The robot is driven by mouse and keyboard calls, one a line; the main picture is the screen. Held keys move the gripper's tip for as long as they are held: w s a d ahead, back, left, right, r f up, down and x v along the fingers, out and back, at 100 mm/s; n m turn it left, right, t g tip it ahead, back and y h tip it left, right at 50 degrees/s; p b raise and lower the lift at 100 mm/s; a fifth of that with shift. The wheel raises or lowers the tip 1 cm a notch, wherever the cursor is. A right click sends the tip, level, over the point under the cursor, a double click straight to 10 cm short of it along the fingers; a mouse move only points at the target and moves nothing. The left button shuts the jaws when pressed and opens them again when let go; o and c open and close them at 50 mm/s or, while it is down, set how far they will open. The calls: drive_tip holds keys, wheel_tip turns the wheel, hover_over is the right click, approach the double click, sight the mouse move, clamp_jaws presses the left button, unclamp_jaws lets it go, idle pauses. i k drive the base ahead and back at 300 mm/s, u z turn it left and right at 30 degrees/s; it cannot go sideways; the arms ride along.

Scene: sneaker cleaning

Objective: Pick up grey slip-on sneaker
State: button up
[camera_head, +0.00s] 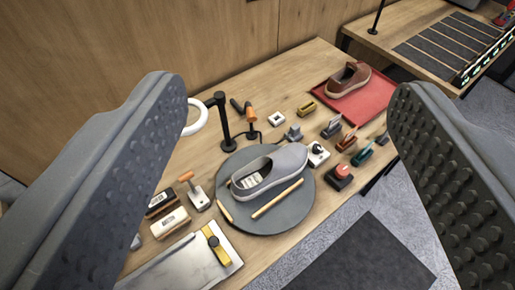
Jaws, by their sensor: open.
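The grey slip-on sneaker (283,167) has a pale sole and lies on a round dark grey disc (290,214) on the wooden table. Its toe points to the upper right and its opening to the lower left. My gripper (287,105) is open and empty, with its two dark ridged fingers large at the left and right of the view. The sneaker shows in the gap between the fingers, farther off and below them. No finger touches it.
Two thin wooden sticks (277,199) lie on the disc beside the sneaker. A black post with a white ring lamp (197,117) stands behind it. Brushes and small tools surround the disc. A brown shoe (348,80) sits on a red tray (369,102) at the back.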

sight(266, 172)
drive_tip(key=u, duration=0.05)
drive_tip(key=i, duration=0.45)
drive_tip(key=z, duration=0.05)
drive_tip(key=k, duration=0.5)
drive_tip(key=u, duration=1.3)
drive_tip(key=k, duration=1.1)
drive_tip(key=z, duration=1)
drive_tip(key=i, duration=0.95)
drive_tip(key=u, duration=0.05)
